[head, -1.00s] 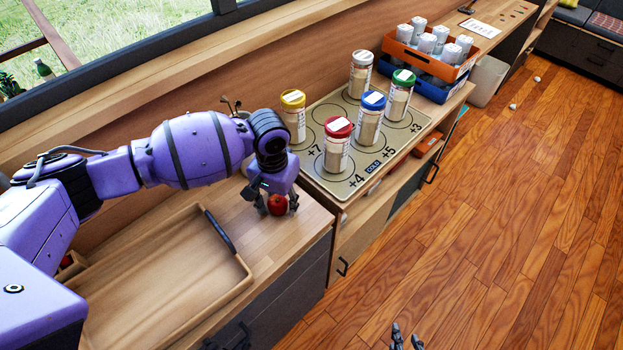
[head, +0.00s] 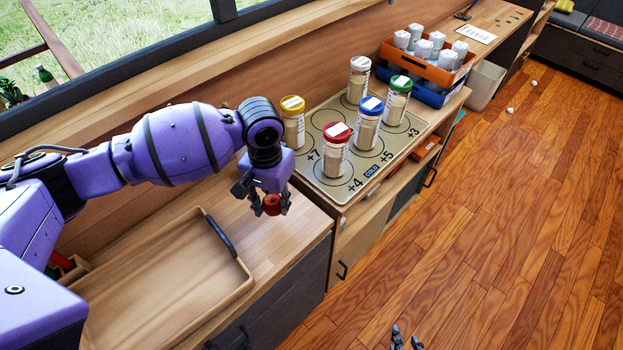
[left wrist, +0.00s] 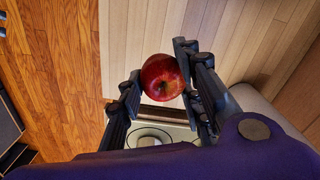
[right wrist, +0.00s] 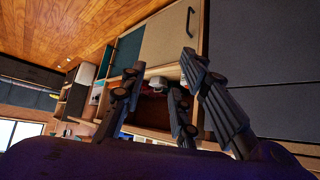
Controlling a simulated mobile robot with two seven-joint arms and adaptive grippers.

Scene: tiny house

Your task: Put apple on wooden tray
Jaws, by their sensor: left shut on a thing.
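The red apple (head: 271,204) is between the fingers of my left gripper (head: 270,207), over the counter to the right of the wooden tray. The left wrist view shows the apple (left wrist: 162,77) between the fingertips of my left gripper (left wrist: 160,85), which is shut on it. The wooden tray (head: 165,311) lies on the counter at the lower left, empty where it shows, with a dark handle on its right side. Its left part is hidden by my arm. My right gripper (head: 405,340) shows at the bottom edge. In the right wrist view its fingers (right wrist: 165,95) are apart with nothing held.
A mat (head: 320,185) with several lidded jars stands just right of the left gripper. An orange crate (head: 422,60) on a blue crate (head: 420,88) stands farther back. The window wall bounds the counter behind. The wooden floor at right is open.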

